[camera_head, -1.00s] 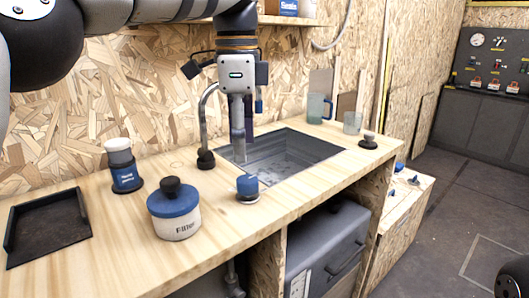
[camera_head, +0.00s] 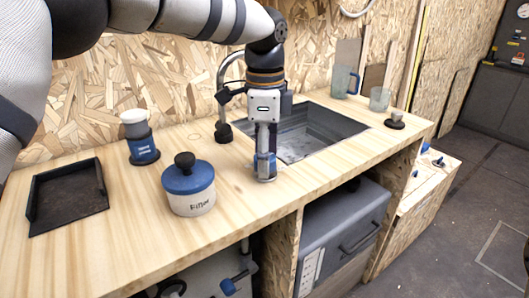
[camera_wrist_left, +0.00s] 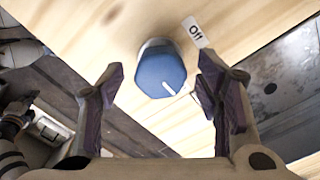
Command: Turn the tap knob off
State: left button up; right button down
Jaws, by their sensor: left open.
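The tap knob (camera_wrist_left: 160,72) is a blue round cap with a white line on it, in the left wrist view. The line points toward the lower right, away from a white "Off" label (camera_wrist_left: 195,32) beside the knob. My left gripper (camera_wrist_left: 159,84) is open, with one finger on each side of the knob in that view. I cannot tell whether the fingers touch it. In the head view my left gripper (camera_head: 265,172) points down at the counter's front part and mostly hides the knob. The curved tap (camera_head: 223,100) stands behind it. My right gripper is not in view.
A sink (camera_head: 330,125) lies behind and right of the gripper. On the wooden counter (camera_head: 110,255) stand a filter jar (camera_head: 190,195), a blue and white container (camera_head: 140,145) and a black tray (camera_head: 65,195). Cups (camera_head: 380,99) stand at the back right.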

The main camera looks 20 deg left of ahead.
pick_arm(q)
jog(key=c, duration=1.2)
jog(key=shift+o, duration=0.2)
jog(key=shift+r+n, duration=0.1)
jog(key=shift+n, duration=0.2)
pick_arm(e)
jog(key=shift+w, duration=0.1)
pick_arm(q)
jog(key=n, duration=0.2)
jog(key=shift+n+p, duration=0.3)
jog(key=shift+p, duration=0.05)
jog(key=n, duration=0.9)
jog(key=shift+n+p, duration=0.35)
jog(key=shift+n, duration=2.55)
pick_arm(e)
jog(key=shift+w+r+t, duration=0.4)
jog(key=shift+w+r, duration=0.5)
